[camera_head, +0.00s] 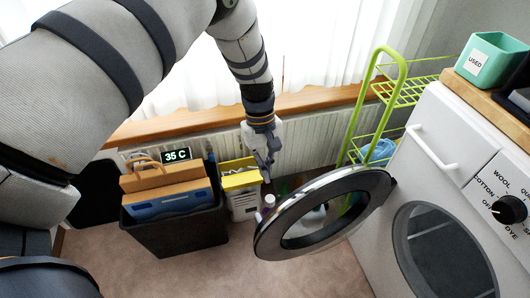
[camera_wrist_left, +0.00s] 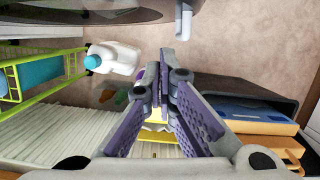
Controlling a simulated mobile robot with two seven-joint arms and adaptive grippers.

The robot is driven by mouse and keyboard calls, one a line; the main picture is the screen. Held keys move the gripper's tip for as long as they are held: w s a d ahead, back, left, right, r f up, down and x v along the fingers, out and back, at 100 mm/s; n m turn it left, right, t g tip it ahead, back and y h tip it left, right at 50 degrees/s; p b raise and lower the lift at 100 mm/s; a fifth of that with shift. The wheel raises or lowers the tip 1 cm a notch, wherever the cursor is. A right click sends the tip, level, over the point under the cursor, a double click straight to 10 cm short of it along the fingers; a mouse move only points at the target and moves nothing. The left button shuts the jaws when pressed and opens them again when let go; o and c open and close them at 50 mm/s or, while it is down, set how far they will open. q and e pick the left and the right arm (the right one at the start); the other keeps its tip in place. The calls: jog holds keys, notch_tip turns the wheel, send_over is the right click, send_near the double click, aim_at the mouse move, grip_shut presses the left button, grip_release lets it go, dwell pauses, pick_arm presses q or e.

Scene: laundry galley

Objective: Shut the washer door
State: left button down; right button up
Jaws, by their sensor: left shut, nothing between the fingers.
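The white washer (camera_head: 440,195) stands at the right in the head view. Its round door (camera_head: 273,232), a dark ring with a pale rim and a clear middle, is swung wide open to the left of the round opening (camera_head: 440,250). My left gripper (camera_head: 267,175) points down beyond the door's far side, above and apart from its rim. In the left wrist view, the fingers of this gripper (camera_wrist_left: 163,85) are shut with nothing between them. The dark curved edge of the door (camera_wrist_left: 90,15) shows at the top of that view. My right gripper is not in view.
A black bin (camera_head: 180,235) with folders and a yellow-and-white box (camera_head: 241,190) stand near the radiator (camera_head: 310,150). A green rack (camera_head: 385,105) stands behind the washer's left side. A white bottle with a blue cap (camera_wrist_left: 115,58) is near the rack. Carpet (camera_head: 310,275) is clear in front.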

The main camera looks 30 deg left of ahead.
pick_arm(q)
jog(key=s+d, duration=0.1)
jog(key=s+d+f+p, duration=0.1)
jog(key=d, duration=0.1)
jog(key=shift+s+d+f, duration=0.2)
jog(key=shift+d, duration=0.1)
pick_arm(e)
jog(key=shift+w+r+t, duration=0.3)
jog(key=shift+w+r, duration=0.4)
